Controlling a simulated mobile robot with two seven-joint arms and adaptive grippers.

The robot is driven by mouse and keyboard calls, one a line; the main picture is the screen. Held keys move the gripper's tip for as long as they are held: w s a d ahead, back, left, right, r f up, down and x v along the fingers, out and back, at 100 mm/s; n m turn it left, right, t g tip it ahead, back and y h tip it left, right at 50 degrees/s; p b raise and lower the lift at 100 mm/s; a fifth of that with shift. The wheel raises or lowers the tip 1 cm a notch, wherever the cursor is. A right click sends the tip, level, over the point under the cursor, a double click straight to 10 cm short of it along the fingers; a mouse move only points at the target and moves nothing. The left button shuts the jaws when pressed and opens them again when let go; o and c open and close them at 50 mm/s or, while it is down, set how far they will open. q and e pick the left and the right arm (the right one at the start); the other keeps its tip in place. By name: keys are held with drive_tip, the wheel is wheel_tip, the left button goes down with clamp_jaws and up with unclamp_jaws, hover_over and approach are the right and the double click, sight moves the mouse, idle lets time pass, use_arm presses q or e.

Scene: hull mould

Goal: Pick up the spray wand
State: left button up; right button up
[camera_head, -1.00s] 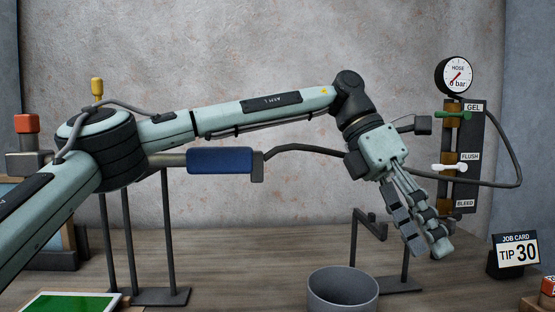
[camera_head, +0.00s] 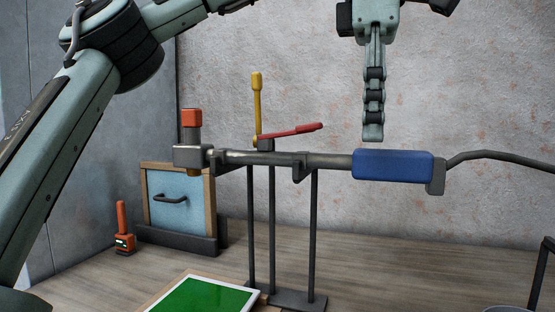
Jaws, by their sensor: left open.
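The spray wand (camera_head: 325,161) lies level on a dark stand (camera_head: 314,235) with thin upright posts. Its blue grip (camera_head: 392,166) is at the right end and a hose (camera_head: 500,156) runs off from it to the right. At its left end is a grey head with an orange-red cap (camera_head: 191,118). A yellow lever and a red lever (camera_head: 295,131) rise at its middle. My left gripper (camera_head: 373,135) points down above the blue grip, with nothing in it. Its fingers are seen edge-on and overlap. My right gripper is not in view.
A blue panel in a wooden frame (camera_head: 148,200) with a dark handle stands at the back left. A small orange device (camera_head: 123,235) stands beside it. A green-topped tray (camera_head: 203,297) lies at the front. The bench right of the stand is mostly clear.

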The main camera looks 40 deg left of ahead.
sight(373, 152)
use_arm(q)
drive_tip(key=f, duration=0.4)
drive_tip(key=shift+w+f, duration=0.25)
drive_tip(key=shift+f, duration=0.05)
clamp_jaws()
